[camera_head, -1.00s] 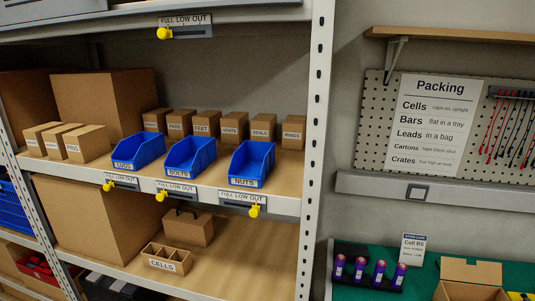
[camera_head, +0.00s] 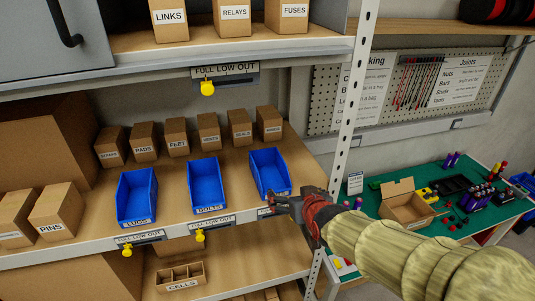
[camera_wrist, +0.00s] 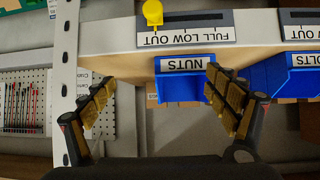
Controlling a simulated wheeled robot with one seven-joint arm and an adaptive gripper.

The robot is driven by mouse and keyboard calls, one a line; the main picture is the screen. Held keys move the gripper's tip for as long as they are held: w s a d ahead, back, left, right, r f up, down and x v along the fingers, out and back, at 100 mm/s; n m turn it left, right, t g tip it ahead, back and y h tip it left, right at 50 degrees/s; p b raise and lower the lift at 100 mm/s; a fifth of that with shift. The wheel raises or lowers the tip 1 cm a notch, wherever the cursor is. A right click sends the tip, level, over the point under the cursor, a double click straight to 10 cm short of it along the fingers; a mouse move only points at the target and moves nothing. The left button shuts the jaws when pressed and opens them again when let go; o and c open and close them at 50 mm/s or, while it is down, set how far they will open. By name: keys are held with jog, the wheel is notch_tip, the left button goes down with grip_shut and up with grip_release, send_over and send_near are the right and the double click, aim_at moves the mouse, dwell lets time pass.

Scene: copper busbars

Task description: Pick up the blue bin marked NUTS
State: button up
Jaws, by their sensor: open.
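The blue NUTS bin (camera_head: 268,170) stands on the middle shelf, rightmost of three blue open-top bins. In the wrist view, which is upside down, its front with the NUTS label (camera_wrist: 186,64) shows between my fingers, closer to the right-hand one. My gripper (camera_head: 284,203) is in front of the bin's front right corner at the shelf edge and covers its label in the head view. In the wrist view my gripper (camera_wrist: 160,80) is open and empty, its fingers spread wide. I cannot tell whether a finger touches the bin.
The BOLTS bin (camera_head: 205,185) stands close on the left, the LUGS bin (camera_head: 137,197) further left. Small cartons (camera_head: 209,131) line up behind. The shelf post (camera_head: 352,115) is close on the right. A yellow knob (camera_wrist: 153,12) sits on the shelf edge.

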jog(key=shift+n+t+y, duration=0.4)
jog(key=shift+t+y, duration=0.2)
jog(key=w+a+r+p, duration=0.4)
jog(key=r+p, duration=0.1)
jog(key=shift+w+a, duration=0.15)
jog(key=shift+a, duration=0.05)
jog(key=shift+w+a+r+p, duration=0.1)
jog(key=shift+w+a+p, duration=0.2)
jog(key=shift+p, duration=0.15)
jog(key=p, duration=0.2)
send_over(269, 179)
jog(key=shift+w+f, duration=0.1)
jog(key=shift+f, duration=1.75)
jog(key=c, duration=1.3)
